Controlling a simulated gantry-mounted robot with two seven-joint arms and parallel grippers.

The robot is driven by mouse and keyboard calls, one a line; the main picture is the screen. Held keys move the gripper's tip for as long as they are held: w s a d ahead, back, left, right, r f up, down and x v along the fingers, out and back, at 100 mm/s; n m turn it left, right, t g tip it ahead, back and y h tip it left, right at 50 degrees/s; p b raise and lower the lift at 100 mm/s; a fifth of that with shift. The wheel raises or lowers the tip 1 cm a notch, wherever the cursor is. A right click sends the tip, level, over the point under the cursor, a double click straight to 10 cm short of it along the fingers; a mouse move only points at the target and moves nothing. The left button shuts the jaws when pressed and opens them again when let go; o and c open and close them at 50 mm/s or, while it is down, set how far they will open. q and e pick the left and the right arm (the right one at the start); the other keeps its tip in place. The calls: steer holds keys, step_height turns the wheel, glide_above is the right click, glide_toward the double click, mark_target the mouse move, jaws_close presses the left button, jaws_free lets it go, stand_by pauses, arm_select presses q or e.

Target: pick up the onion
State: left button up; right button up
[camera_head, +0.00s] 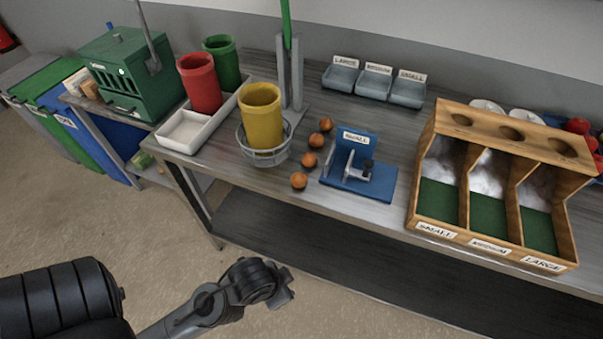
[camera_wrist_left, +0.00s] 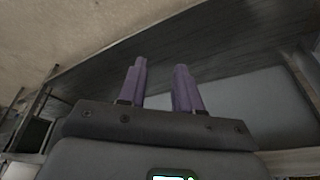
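Several small round orange-brown onions stand in a slanted row on the grey table, left of the blue "SMALL" stand. The nearest onion (camera_head: 299,180) is close to the table's front edge; behind it are a second onion (camera_head: 308,160), a third onion (camera_head: 316,141) and the farthest onion (camera_head: 326,124). My left gripper (camera_head: 284,289) is in front of and below the table edge, apart from the onions. In the left wrist view its two purple fingers (camera_wrist_left: 160,68) are spread with nothing between them. No onion shows in that view. My right gripper is not seen.
The blue stand (camera_head: 360,180) is right of the onions. A wire basket (camera_head: 265,158) holding a yellow cup (camera_head: 261,112) is left of them. A wooden three-bay sorter (camera_head: 507,140) stands at right, grey trays (camera_head: 374,83) at the back. Open floor lies before the table.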

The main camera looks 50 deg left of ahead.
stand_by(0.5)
arm_select(q)
steer(key=o, duration=0.8)
